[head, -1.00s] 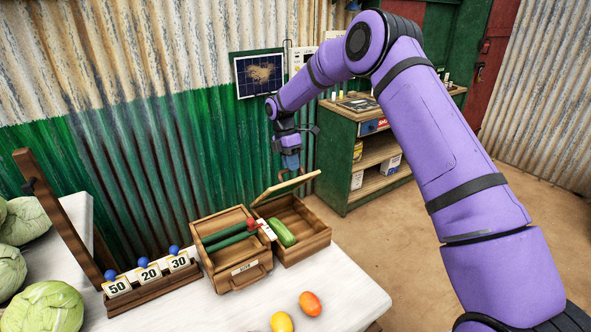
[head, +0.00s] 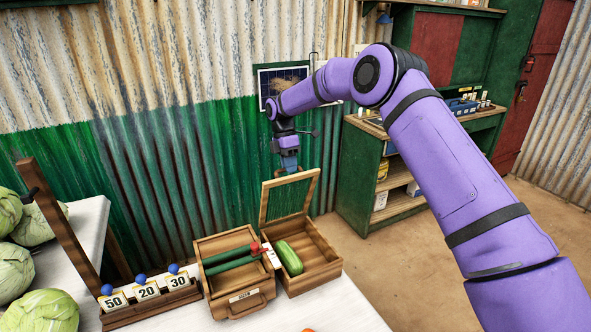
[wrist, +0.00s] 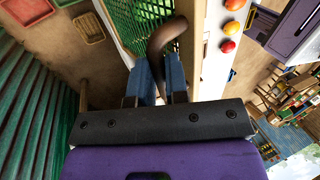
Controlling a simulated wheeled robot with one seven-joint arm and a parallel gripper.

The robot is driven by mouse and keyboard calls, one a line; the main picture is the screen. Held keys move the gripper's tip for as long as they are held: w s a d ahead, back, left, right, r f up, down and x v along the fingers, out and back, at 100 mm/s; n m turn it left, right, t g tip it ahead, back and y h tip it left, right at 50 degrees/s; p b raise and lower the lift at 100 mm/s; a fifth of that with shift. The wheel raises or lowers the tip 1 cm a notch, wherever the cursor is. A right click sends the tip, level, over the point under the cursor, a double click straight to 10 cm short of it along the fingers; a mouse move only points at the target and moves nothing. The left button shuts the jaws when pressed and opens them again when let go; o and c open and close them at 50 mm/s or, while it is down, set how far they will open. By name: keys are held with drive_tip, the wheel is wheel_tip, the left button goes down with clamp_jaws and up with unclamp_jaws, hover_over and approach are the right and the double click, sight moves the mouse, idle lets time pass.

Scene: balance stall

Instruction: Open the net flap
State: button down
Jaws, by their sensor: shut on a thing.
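The net flap (head: 285,202), a wooden frame with green mesh, stands raised and steep over the right-hand wooden box (head: 318,262). My gripper (head: 289,168) is at the flap's top edge, pointing down. In the wrist view, the blue fingers of my gripper (wrist: 160,78) are closed around a curved brown handle (wrist: 166,38), and the green mesh (wrist: 130,22) lies just beyond.
The left wooden box (head: 236,307) holds dark green bars, with a red-ended piece beside it. Number cards (head: 147,291) with blue knobs stand at left near cabbages (head: 40,312). A green shelf unit (head: 361,170) stands behind right. The floor between is clear.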

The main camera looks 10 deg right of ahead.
drive_tip(key=w+a+g, duration=0.1)
drive_tip(key=w+a, duration=0.1)
drive_tip(key=w, duration=0.4)
drive_tip(key=shift+w+f+g, duration=0.3)
drive_tip(key=shift+f, duration=0.15)
drive_tip(key=shift+a, duration=0.1)
idle(0.5)
drive_tip(key=c, duration=1.1)
unclamp_jaws()
drive_tip(key=shift+w+f, duration=0.1)
drive_tip(key=shift+w, duration=0.1)
drive_tip(key=shift+r, duration=0.2)
drive_tip(key=shift+r, duration=0.1)
